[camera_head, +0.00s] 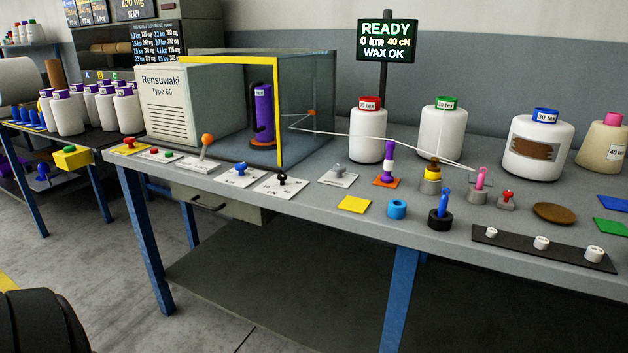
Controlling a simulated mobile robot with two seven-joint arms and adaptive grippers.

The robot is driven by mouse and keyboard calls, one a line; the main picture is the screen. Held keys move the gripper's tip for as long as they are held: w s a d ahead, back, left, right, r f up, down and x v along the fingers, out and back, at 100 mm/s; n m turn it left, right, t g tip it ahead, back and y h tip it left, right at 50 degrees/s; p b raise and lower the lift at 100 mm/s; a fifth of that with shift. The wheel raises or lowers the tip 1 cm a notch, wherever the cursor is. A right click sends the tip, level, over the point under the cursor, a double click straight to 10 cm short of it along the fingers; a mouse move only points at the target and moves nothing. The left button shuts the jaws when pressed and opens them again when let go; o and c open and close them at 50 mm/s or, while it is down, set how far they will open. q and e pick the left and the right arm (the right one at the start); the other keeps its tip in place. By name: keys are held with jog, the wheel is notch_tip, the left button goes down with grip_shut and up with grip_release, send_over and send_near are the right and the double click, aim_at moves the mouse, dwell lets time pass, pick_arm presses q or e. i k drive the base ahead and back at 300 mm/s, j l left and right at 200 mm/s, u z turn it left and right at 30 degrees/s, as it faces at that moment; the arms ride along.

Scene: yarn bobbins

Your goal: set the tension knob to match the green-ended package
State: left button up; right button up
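The green-ended package (441,133) is a white bobbin standing upright at the back of the grey table, its green top carrying a small tex label whose number I cannot read surely. A black knob (282,177) sits on a white plate (280,188) marked with a number and "cN"; its exact setting is too small to tell. The display (387,42) on a post reads "READY, 0 km, 40 cN, WAX OK". Neither of my grippers is in view.
Left of the black knob are a blue knob (240,170) and an orange-tipped lever (207,142). The Rensuwaki machine (180,105) has a glass enclosure beside it with a purple package (263,112). A red-ended package (369,133) and blue-ended package (538,145) stand nearby. Yarn crosses the table.

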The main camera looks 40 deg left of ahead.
aim_at(281, 178)
jog(key=i+l+u, duration=0.25)
jog(key=u, duration=0.2)
jog(key=i+l+u, duration=0.45)
jog(key=i+j+u, duration=0.1)
jog(key=u, duration=0.25)
jog(key=i+j+u, duration=0.15)
jog(key=u, duration=0.2)
jog(key=i+u, duration=0.15)
jog(key=u, duration=0.2)
